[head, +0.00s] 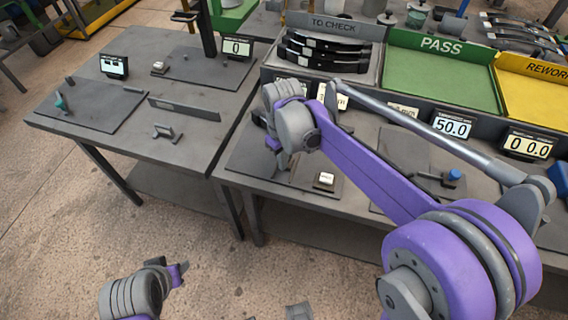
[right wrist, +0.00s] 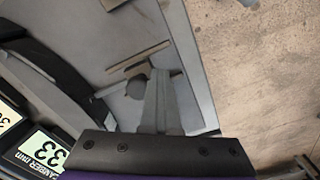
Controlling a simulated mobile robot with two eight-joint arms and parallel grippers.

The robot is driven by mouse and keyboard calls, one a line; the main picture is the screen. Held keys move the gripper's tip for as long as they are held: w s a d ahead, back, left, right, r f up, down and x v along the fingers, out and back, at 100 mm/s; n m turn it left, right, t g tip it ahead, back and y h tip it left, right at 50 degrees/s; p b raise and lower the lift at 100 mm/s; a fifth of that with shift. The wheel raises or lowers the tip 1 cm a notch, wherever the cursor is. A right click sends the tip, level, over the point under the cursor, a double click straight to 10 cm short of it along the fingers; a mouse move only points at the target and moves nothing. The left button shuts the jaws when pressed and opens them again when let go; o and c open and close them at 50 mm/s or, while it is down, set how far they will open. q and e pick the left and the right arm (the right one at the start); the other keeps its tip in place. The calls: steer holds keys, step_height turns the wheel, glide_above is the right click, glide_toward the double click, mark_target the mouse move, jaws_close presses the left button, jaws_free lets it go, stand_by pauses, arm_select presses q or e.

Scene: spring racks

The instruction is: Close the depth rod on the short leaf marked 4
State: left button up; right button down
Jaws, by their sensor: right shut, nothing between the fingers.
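My right arm reaches in from the right in the head view, and its wrist covers the spot where it works on the front bench. A thin bar (right wrist: 139,58) lies just beyond. A black curved leaf (right wrist: 50,75) runs along the left of that view; no 4 is readable on it. My left arm's end (head: 150,288) is low over the floor; its fingers are unclear.
A camber display (right wrist: 42,152) stands close by the leaf. Behind the bench are a TO CHECK rack (head: 330,60) with black leaves, a green PASS tray (head: 440,75) and a yellow REWORK tray (head: 530,98). A side table (head: 185,122) stands left, with clear floor before it.

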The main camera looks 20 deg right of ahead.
arm_select(q)
steer(key=shift+r, duration=0.1)
stand_by(0.4)
steer(key=r+p, duration=0.1)
steer(key=w+r+p, duration=0.1)
steer(key=r, duration=0.1)
steer(key=r+p, duration=0.2)
steer(key=shift+w, duration=0.3)
arm_select(e)
step_height(320, 180, up, 7)
steer(key=shift+s, duration=0.1)
stand_by(0.5)
steer(key=s+d+f+m+t, duration=0.2)
steer(key=s, duration=0.6)
steer(key=s+d+f+m+t, duration=0.2)
steer(key=s+m+t, duration=0.1)
steer(key=s, duration=0.6)
steer(key=shift+s+f+t, duration=0.15)
steer(key=shift+f+t, duration=0.15)
steer(key=c, duration=1.5)
jaws_free()
steer(key=shift+c, duration=0.2)
